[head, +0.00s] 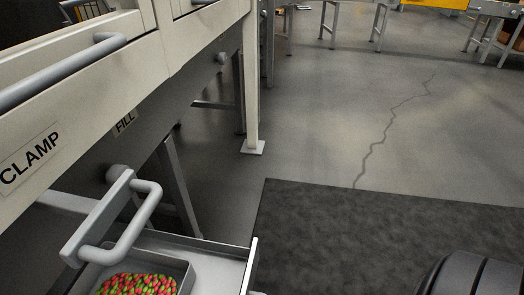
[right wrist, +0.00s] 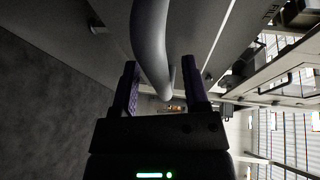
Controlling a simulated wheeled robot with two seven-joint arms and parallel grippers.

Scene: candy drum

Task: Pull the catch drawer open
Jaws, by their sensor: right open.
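The catch drawer (head: 222,262) is the grey metal tray at the bottom left of the head view. Its far and right edges show; its near part is cut off by the frame. A grey pan of red and green candies (head: 140,283) sits in it. A grey bar handle on a plate (head: 132,222) stands above the candies and hides part of the drawer. In the right wrist view my right gripper (right wrist: 161,82) is open. A curved grey bar (right wrist: 150,45) runs down between its fingers; I cannot tell which handle this is or whether it touches. My left gripper is not in view.
The machine front carries a CLAMP label (head: 30,160), a FILL label (head: 124,122) and a long grey rail (head: 60,72). A cream leg (head: 251,95) stands on the floor. A dark mat (head: 350,235) lies right of the drawer. The cracked floor beyond is clear.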

